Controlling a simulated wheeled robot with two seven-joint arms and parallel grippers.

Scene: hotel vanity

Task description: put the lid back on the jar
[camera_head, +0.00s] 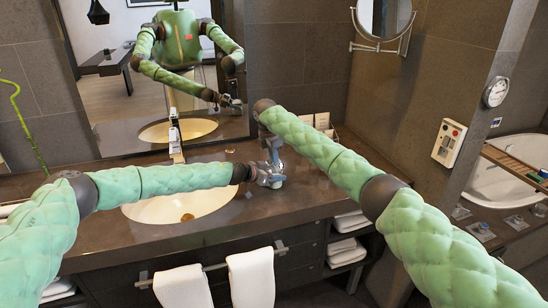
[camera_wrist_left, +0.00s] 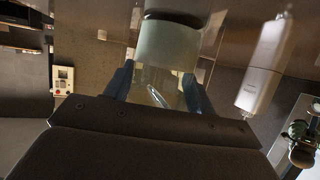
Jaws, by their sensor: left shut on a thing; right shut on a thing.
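In the head view my left gripper (camera_head: 270,179) and my right gripper (camera_head: 271,151) meet over the counter, just right of the basin. The right one comes down from above, close over the left. In the left wrist view my left fingers (camera_wrist_left: 157,92) are shut on the jar (camera_wrist_left: 155,82), a clear, pale vessel with a silvery streak inside or behind it. A pale green cylinder shows directly above it, with a dark band over it. My right gripper is shut on the lid, which is mostly hidden. I cannot tell whether lid and jar touch.
The basin (camera_head: 190,204) and tap (camera_head: 176,140) lie left of the grippers. Small boxes (camera_head: 322,122) stand at the back by the wall. White towels (camera_head: 251,278) hang on the front rail.

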